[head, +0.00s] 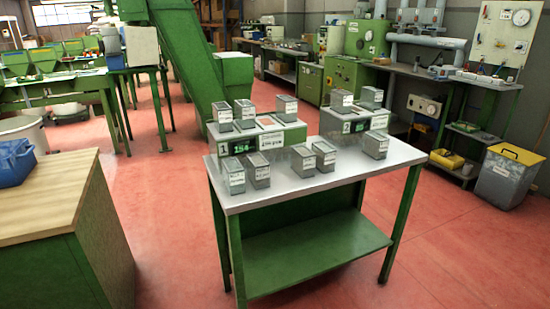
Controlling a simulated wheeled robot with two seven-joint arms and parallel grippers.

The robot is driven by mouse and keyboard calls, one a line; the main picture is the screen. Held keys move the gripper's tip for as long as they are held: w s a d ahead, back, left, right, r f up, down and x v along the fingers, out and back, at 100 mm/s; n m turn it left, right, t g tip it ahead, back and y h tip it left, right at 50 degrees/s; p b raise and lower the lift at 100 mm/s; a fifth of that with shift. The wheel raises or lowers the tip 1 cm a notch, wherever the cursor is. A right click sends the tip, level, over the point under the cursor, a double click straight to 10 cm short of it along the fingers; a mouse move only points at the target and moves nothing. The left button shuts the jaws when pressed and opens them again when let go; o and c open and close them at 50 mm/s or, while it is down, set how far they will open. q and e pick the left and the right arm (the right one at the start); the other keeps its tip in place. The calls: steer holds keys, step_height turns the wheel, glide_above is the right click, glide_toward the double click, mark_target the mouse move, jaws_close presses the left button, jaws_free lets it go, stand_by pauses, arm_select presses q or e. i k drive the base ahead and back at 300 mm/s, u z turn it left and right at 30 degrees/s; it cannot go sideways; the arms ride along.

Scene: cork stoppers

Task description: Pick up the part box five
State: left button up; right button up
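Several small grey part boxes with white labels are in the head view, and the labels are too small to read, so I cannot tell which is box five. On the metal table top (300,185), two boxes stand at the left front, a left one (232,178) and a right one (258,171). Two more stand in the middle, a left one (303,161) and a right one (325,156). One box (375,145) stands alone at the right. Other boxes, such as one at the back left (222,114), stand higher, at the scales. Neither gripper is in view.
Two scales stand at the table's back, a green left one (254,141) with a lit display and a right one (352,127). A wooden-topped green cabinet (60,200) stands at the left. Open red floor (165,215) lies between cabinet and table. A grey bin (508,177) stands at the right.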

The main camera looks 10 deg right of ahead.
mark_target(325, 155)
steer(key=u, duration=0.8)
steer(key=i, duration=1.2)
steer(key=z, duration=0.75)
